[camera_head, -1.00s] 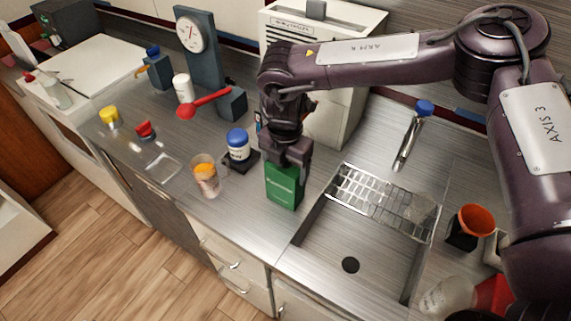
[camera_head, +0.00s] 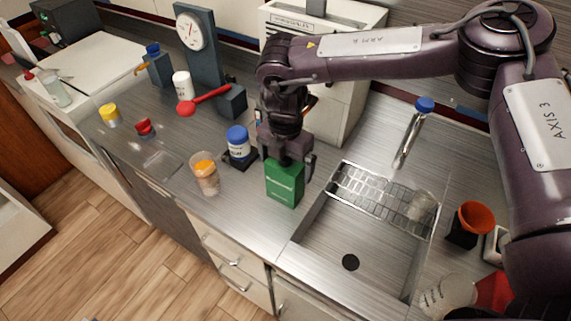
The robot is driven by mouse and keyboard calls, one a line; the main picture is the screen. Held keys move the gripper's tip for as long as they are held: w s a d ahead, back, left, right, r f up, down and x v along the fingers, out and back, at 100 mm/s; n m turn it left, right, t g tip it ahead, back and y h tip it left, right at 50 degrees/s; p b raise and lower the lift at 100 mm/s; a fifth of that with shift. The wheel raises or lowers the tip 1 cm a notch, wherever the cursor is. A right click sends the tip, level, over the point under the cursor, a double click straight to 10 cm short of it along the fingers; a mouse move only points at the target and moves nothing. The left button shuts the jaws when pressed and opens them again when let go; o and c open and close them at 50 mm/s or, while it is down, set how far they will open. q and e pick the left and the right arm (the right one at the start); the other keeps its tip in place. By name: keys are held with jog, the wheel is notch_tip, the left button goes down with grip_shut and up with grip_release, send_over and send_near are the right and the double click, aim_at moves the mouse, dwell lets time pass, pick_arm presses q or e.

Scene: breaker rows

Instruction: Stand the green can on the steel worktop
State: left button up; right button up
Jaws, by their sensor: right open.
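The green can (camera_head: 284,186) is a box-shaped green container. It stands upright on the steel worktop (camera_head: 240,207), just left of the sink. My right gripper (camera_head: 287,163) points down at the top of the can. Its fingers are open around or just above the can's upper part; I cannot tell whether they touch it. The can's top is partly hidden by the gripper. My left gripper is not in view.
A white jar with a blue lid (camera_head: 238,142) and a cup with orange contents (camera_head: 205,174) stand left of the can. The sink (camera_head: 335,240) with a wire rack (camera_head: 375,190) lies to the right. An orange funnel (camera_head: 476,217) stands at the far right.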

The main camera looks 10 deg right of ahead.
notch_tip(320, 180, up, 10)
jog(key=shift+b, duration=1)
jog(key=shift+r, duration=0.65)
jog(key=shift+f, duration=0.1)
